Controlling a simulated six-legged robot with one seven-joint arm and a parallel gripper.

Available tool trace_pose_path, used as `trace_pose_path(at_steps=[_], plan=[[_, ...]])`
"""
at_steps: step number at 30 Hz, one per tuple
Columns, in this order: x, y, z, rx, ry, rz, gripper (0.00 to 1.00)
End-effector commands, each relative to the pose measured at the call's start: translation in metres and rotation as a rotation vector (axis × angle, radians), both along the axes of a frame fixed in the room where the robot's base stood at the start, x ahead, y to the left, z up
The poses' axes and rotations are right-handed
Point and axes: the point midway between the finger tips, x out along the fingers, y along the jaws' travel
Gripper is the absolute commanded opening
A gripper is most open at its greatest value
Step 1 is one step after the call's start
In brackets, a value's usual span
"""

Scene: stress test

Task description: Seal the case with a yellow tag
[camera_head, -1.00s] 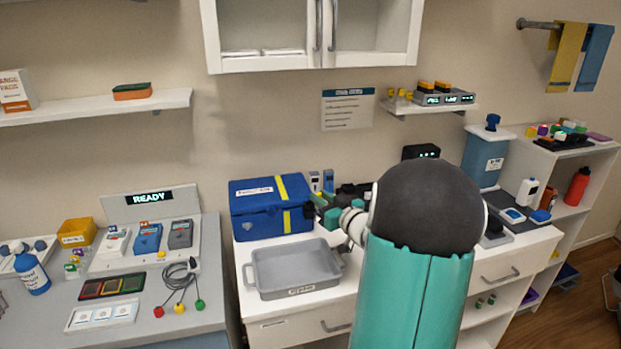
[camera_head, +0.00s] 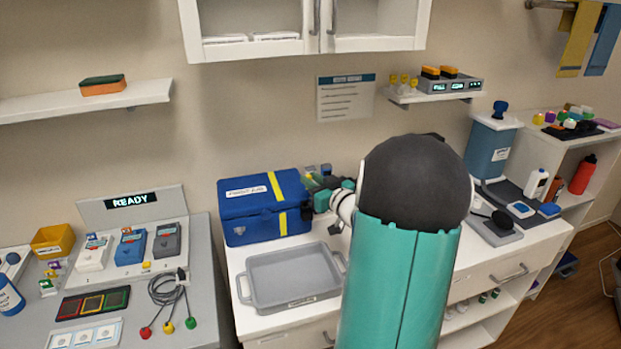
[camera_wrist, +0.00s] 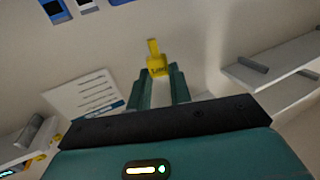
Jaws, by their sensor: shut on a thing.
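The blue case (camera_head: 250,208) stands on the white counter with its lid down. It has a white label and a yellow stripe over the lid and front. My gripper (camera_head: 318,197) is at the case's right end in the head view, partly hidden by my arm; I cannot tell whether it touches the case. In the wrist view my gripper (camera_wrist: 162,84) is shut on a small yellow tag (camera_wrist: 156,66) with dark lettering, its narrow strip pointing away from the fingers. More small yellow tags (camera_head: 403,80) stand on the right wall shelf.
A grey tray (camera_head: 293,275) lies on the counter in front of the case. A wall cabinet (camera_head: 250,48) hangs above. My arm hides the counter's middle.

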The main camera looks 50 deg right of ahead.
Motion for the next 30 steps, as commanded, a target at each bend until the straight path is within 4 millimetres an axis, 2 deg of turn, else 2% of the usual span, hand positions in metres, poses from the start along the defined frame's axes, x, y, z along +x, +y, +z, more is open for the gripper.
trace_pose_path(at_steps=[19,30], plan=[[-0.003,0.003,-0.039,0.003,0.000,0.002,0.00],[-0.001,0.001,-0.038,0.001,0.001,0.002,0.00]])
